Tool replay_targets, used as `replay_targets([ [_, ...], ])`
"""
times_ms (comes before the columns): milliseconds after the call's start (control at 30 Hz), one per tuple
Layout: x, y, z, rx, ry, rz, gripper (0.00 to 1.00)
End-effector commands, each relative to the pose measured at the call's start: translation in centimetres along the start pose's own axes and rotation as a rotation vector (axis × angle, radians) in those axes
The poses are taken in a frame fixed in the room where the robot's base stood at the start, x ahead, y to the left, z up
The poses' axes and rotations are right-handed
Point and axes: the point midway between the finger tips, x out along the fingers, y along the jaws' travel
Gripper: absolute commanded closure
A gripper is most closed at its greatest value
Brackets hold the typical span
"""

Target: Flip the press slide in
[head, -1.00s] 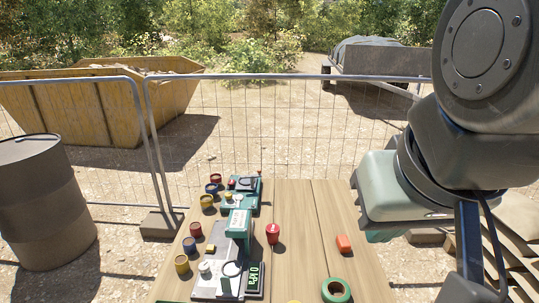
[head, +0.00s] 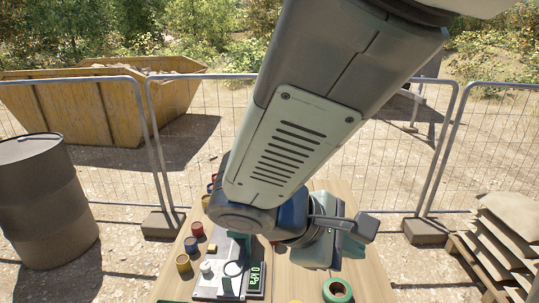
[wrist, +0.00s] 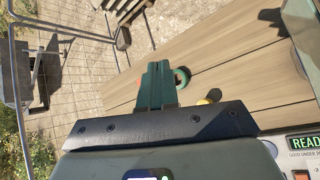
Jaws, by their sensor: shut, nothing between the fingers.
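The press base plate (head: 208,286) is grey and lies at the front left of the table in the head view. A black readout (head: 256,278) at its right edge shows 0 kPa in green. My arm hides most of the green press body, and I cannot make out the slide or its position. In the wrist view my gripper (wrist: 157,68) has its green fingers together, empty. It is above the right part of the table, to the right of the press.
A green ring (head: 337,290) lies on the wooden table (head: 374,281) near the front. Red (head: 197,229), blue (head: 190,245) and yellow (head: 183,263) pots stand left of the press. A wire fence (head: 395,150) runs behind the table. In the wrist view a readout panel (wrist: 305,143) shows at right.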

Motion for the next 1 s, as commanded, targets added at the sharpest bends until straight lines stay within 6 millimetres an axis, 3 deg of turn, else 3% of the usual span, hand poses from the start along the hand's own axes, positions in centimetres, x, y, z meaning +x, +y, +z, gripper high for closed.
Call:
replay_targets([
  [200, -0.1, 0.1, -7.0, -0.418, -0.055, 0.283, 1.00],
  [333, -0.7, -1.0, -12.0, -0.652, -0.050, 0.464, 1.00],
  [467, -1.5, -3.6, -17.2, -0.878, -0.015, 0.645, 1.00],
  [600, -2.4, -7.9, -22.3, -1.095, 0.052, 0.823, 1.00],
  [800, -3.1, -13.6, -26.6, -1.304, 0.152, 0.994, 1.00],
  [1000, -3.4, -16.2, -28.0, -1.378, 0.202, 1.057, 1.00],
])
